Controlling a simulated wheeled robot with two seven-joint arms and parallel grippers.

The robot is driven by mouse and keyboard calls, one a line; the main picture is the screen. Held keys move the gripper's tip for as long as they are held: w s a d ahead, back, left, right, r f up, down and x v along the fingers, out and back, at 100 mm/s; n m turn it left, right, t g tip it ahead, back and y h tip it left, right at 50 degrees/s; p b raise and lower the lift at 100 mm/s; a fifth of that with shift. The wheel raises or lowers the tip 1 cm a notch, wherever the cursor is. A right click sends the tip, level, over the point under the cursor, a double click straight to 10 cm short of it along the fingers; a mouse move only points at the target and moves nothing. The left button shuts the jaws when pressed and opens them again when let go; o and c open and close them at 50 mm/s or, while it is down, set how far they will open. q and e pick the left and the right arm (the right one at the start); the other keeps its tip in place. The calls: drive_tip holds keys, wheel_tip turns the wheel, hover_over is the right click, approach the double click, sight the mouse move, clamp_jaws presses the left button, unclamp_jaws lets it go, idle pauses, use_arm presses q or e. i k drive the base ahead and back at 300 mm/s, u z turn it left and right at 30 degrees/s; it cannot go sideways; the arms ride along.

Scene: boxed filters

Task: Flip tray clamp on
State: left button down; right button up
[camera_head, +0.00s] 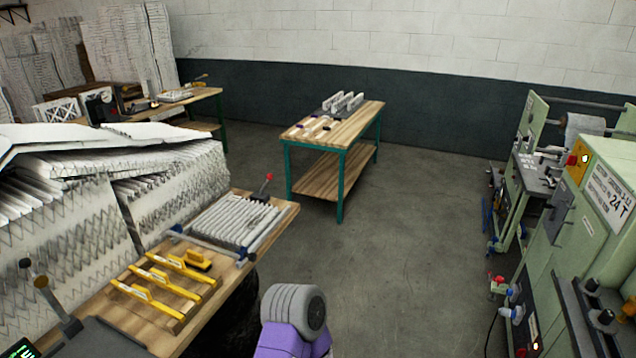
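A tray (268,229) with grey side bars and blue corner pieces lies on the near wooden bench, holding a white pleated filter (226,221). At its far end stands a small dark clamp with a red-knobbed lever (267,183). The lever points up, tilted slightly right; whether the clamp grips the tray is too small to tell. Neither of my grippers is in view.
Yellow-handled tools (165,283) lie on the near bench (285,214), before the tray. Large stacks of pleated filters (70,215) crowd the left. A green-legged table (355,122) stands beyond open floor (400,240). Green machines (595,225) line the right.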

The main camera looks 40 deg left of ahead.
sight(269, 176)
drive_tip(key=z, duration=1.4)
drive_tip(key=k, duration=1)
drive_tip(key=u, duration=1.9)
drive_tip(key=i, duration=0.45)
drive_tip(key=u, duration=0.05)
